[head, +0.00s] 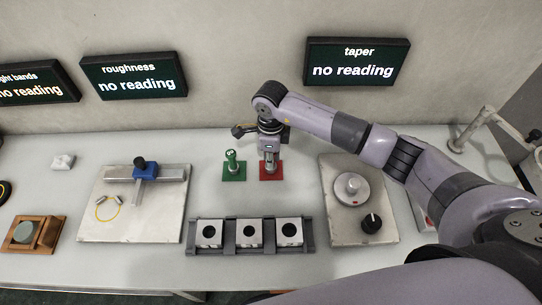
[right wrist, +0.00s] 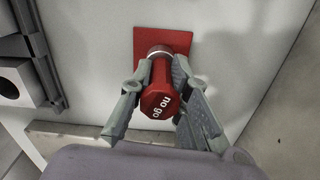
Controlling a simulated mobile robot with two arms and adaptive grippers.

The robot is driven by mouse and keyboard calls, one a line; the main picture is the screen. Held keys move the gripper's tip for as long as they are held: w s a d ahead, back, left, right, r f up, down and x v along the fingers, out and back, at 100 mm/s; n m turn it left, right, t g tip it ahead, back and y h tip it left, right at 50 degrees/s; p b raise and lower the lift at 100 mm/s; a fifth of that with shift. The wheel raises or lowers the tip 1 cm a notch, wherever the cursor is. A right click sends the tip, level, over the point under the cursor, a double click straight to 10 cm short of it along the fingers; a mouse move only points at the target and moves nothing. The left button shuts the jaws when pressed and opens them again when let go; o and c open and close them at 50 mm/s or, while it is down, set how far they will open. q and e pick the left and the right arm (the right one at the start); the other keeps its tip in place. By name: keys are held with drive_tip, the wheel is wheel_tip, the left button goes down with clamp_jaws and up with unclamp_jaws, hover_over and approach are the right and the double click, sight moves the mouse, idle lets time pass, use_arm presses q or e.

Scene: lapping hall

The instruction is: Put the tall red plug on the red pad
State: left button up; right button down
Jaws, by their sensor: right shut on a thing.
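The tall red plug (right wrist: 161,97), with "no go" in white on its end and a metal collar at its far end, is between the fingers of my right gripper (right wrist: 155,95). The gripper is shut on it. In the head view my right gripper (head: 269,160) points down over the red pad (head: 271,176) and hides most of the plug. The red pad (right wrist: 177,39) also shows in the right wrist view, with the plug's far end over its lower part. I cannot tell whether the plug touches the pad. My left gripper is not in view.
A green plug (head: 231,158) stands on a green pad (head: 234,176) just left of the red pad. A dark rack (head: 246,250) with bored blocks lies in front. A plate with a round part and black knob (head: 371,223) is to the right. A blue-slider fixture (head: 145,171) is left.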

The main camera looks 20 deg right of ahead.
drive_tip(key=shift+f, duration=0.15)
drive_tip(key=c, duration=1.5)
unclamp_jaws()
drive_tip(key=shift+r, duration=0.35)
wheel_tip(320, 180, up, 11)
drive_tip(key=b, duration=0.3)
drive_tip(key=shift+w+f, duration=0.15)
drive_tip(key=shift+f, duration=0.05)
drive_tip(key=shift+r, duration=0.55)
